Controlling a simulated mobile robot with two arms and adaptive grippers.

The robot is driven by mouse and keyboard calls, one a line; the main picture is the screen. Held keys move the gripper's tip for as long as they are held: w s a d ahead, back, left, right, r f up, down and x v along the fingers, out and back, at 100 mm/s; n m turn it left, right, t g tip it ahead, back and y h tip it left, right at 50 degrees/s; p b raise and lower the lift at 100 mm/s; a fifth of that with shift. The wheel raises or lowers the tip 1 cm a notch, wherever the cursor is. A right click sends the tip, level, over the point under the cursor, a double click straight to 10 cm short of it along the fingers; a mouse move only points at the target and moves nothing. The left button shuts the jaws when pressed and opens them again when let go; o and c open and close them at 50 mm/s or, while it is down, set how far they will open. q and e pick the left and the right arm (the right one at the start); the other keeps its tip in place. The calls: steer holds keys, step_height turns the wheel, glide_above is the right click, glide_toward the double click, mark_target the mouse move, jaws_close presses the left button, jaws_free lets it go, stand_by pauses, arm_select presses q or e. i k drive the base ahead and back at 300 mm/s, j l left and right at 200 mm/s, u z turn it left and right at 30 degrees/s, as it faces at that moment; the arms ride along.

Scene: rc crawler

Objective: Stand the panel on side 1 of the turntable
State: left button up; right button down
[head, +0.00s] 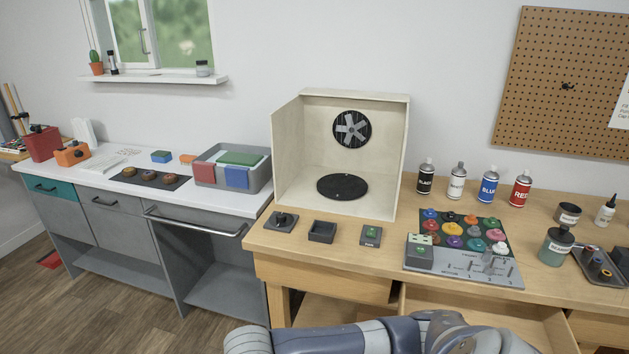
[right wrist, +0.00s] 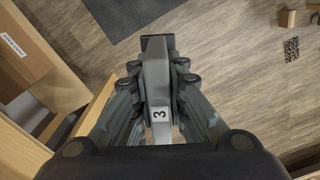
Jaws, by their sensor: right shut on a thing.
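The black round turntable (head: 343,187) lies on the floor of an open-fronted pale booth (head: 300,150) in the head view. Nothing stands on the turntable. I cannot tell what this thing is. Coloured pieces, one red (head: 204,172), one blue (head: 237,177) and one green (head: 242,158), sit in a grey bin (head: 263,182) on the left counter. I cannot tell which thing is the panel. My left gripper is not in view.
A fan (head: 351,129) is on the booth's back wall. Small dark fixtures (head: 322,231) stand in front of the booth. A tray of coloured caps (head: 463,243) and several paint bottles (head: 489,187) are to its right. An open drawer (head: 490,316) juts from the bench.

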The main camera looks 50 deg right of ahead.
mark_target(340, 190)
steer(key=i, duration=1.7)
steer(key=i+z, duration=0.2)
steer(key=i, duration=0.2)
steer(key=i+j+z, duration=0.2)
steer(key=i, duration=0.2)
steer(key=i+j+z, duration=0.15)
steer(key=i, duration=0.25)
steer(key=z, duration=1.7)
